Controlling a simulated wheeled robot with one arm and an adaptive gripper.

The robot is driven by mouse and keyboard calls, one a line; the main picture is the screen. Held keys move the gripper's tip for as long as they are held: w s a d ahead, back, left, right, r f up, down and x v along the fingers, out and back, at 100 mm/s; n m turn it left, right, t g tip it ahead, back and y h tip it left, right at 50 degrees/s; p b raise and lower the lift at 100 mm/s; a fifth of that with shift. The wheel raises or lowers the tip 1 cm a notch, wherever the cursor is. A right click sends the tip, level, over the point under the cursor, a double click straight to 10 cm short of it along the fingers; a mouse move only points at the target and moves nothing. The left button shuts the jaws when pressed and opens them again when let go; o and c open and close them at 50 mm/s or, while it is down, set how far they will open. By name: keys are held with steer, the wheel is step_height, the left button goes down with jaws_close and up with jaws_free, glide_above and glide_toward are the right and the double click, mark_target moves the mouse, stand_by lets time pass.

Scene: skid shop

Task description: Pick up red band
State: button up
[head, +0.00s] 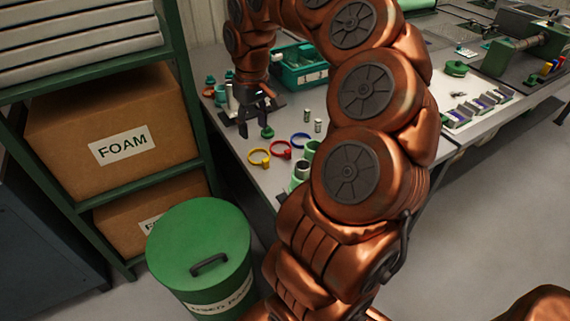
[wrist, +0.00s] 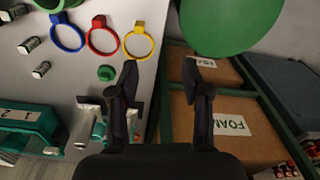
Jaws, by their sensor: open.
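The red band (head: 281,150) lies flat on the grey table, a ring with a small clasp, between a yellow band (head: 259,157) and a blue band (head: 300,140). In the wrist view the red band (wrist: 103,42) is at the upper left, with the blue band (wrist: 67,38) to its left and the yellow band (wrist: 138,43) to its right. My gripper (head: 256,132) is open and empty above the table's left edge, behind and left of the bands. In the wrist view its two fingers (wrist: 162,72) are spread wide, below and right of the red band.
A small green part (head: 267,132) lies close to my gripper. Small metal cylinders (head: 307,115) stand behind the bands, and green cups (head: 302,168) stand in front. A teal bin (head: 306,76) sits farther back. A lidded green drum (head: 199,240) and foam boxes (head: 100,120) are left of the table.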

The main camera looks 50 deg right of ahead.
steer(key=m+b, duration=0.2)
glide_above(288, 150)
steer(key=shift+g, duration=0.3)
step_height(288, 150, down, 7)
steer(key=shift+f, duration=0.2)
steer(key=shift+s+d+f, duration=0.15)
steer(key=shift+f, duration=0.15)
steer(key=shift+f+b, duration=0.35)
steer(key=shift+f, duration=3.3)
steer(key=shift+c, duration=0.3)
steer(key=c, duration=0.8)
